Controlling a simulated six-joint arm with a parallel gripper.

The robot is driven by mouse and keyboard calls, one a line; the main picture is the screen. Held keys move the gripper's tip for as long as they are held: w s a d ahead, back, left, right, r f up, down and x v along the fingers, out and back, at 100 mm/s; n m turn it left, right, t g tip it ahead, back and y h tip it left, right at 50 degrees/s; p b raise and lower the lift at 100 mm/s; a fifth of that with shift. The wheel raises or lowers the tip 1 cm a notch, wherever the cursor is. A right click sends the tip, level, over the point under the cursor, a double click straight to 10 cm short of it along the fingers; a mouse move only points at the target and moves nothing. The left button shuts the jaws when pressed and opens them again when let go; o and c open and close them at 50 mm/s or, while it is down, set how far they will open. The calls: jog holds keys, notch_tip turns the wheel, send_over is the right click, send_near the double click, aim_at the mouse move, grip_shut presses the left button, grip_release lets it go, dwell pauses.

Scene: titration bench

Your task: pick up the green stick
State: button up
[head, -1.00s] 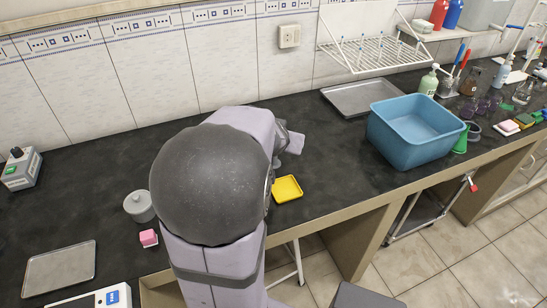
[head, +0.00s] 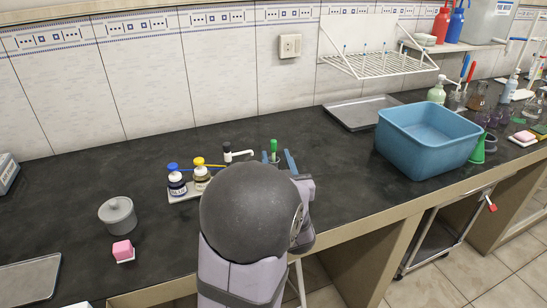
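The green stick (head: 274,146) stands upright near the middle of the counter, and only its upper part shows. My gripper (head: 278,158) is open, with one finger to the left of the stick and the other to the right. The stick appears between the fingers, but I cannot tell whether it is in their grasp depth or beyond them. No finger visibly touches it. Its lower end is hidden by my arm.
Left of my gripper are a black-capped item (head: 227,152) and bottles with yellow (head: 201,176) and blue (head: 176,183) caps. A grey lidded pot (head: 118,216) and pink block (head: 123,250) stand farther left. A blue basin (head: 425,140) is at right. Counter between gripper and basin is clear.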

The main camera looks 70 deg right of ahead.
aim_at(274, 145)
jog(key=shift+r+p+x, duration=0.15)
jog(key=shift+p+x, duration=0.15)
jog(key=shift+x, duration=1.5)
jog(key=shift+r+p+x, duration=0.1)
jog(key=shift+p+x, duration=0.2)
jog(key=shift+x, duration=1.5)
jog(key=shift+s+d, duration=0.1)
grip_shut()
